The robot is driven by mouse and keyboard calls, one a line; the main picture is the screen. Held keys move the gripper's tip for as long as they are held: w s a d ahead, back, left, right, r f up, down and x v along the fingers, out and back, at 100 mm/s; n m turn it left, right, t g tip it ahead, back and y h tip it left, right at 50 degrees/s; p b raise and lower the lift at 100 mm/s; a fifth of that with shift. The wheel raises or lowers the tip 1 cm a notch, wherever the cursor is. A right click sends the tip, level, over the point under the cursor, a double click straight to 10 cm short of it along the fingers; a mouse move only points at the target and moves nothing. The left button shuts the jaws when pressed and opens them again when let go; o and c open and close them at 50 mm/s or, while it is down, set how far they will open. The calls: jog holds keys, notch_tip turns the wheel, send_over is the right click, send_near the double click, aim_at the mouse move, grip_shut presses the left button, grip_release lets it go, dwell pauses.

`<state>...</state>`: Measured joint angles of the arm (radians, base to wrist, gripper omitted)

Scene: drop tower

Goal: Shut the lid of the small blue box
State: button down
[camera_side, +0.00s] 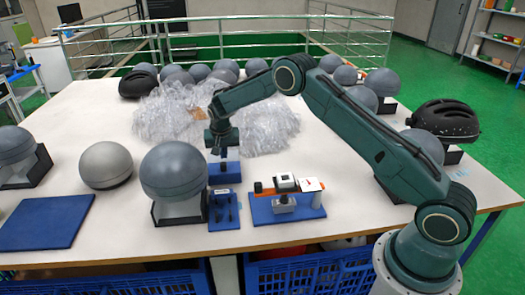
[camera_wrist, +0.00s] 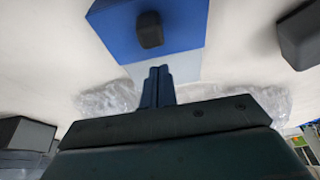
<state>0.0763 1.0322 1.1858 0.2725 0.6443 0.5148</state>
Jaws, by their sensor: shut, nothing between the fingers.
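The small blue box (camera_side: 225,174) stands on the white table near the middle, below my gripper in the side view. In the wrist view a blue panel (camera_wrist: 185,18) of it with a black knob (camera_wrist: 150,30) shows at the top, with a paler blue face below the panel. My gripper (camera_side: 222,155) points down right at the box. In the wrist view its fingers (camera_wrist: 158,72) are together and empty, and overlap the paler face. I cannot tell whether they touch the box, or how far open the lid stands.
Crumpled clear plastic (camera_side: 165,115) lies behind the box. A blue board with a small fixture (camera_side: 285,205) is at front right. A flat blue mat (camera_side: 45,222) lies at left.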

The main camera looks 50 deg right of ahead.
jog(key=shift+w+d, duration=0.3)
jog(key=shift+r, duration=0.4)
jog(key=v, duration=0.9)
jog(key=shift+s+a+r, duration=0.1)
jog(key=shift+s+r, duration=0.05)
jog(key=shift+r, duration=0.05)
